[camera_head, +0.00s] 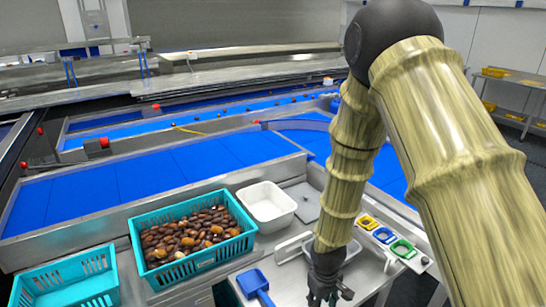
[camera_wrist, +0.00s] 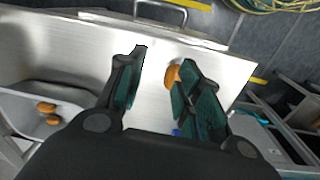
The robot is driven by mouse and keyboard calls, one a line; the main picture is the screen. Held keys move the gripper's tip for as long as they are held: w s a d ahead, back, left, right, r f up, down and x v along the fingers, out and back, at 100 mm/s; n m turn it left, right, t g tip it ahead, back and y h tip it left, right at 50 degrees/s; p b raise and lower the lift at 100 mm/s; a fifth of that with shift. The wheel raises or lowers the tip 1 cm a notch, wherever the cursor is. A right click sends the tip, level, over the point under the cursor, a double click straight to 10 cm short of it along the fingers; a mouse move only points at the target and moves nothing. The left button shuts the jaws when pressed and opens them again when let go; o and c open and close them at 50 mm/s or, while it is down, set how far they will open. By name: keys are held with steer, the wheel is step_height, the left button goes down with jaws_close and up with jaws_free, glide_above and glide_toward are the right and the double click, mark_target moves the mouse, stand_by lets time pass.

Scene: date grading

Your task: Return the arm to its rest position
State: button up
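My gripper (camera_head: 325,290) hangs fingers-down at the lower end of my arm, over the steel worktop (camera_head: 290,255) near its front edge. In the wrist view my gripper (camera_wrist: 160,56) has its two dark green-padded fingers apart with an empty gap between them. An orange-brown date (camera_wrist: 172,76) shows beside the right finger's tip, partly hidden by it; I cannot tell if they touch. A white tray (camera_wrist: 20,108) holding two orange-brown dates (camera_wrist: 47,107) is at the left of the wrist view.
A teal crate (camera_head: 135,225) full of dates stands left of my arm, with an empty teal crate (camera_head: 105,262) further left. A white tub (camera_head: 267,205), a blue scoop (camera_head: 254,284) and coloured ring gauges (camera_head: 384,235) are nearby. Blue conveyor belts (camera_head: 120,188) lie behind.

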steer(key=s+d+f+m, duration=0.2)
steer(key=s+f, duration=0.4)
steer(key=s, duration=0.4)
steer(key=s+d+f+m, duration=0.2)
steer(key=s+f, duration=0.4)
steer(key=s, duration=0.4)
steer(key=s+d+f+m, duration=0.1)
steer(key=s+d+f, duration=0.3)
steer(key=s, duration=0.6)
steer(key=shift+d+f+m+b, duration=0.25)
steer(key=shift+f+m+b, duration=0.15)
steer(key=shift+f, duration=0.5)
steer(key=shift+s, duration=0.15)
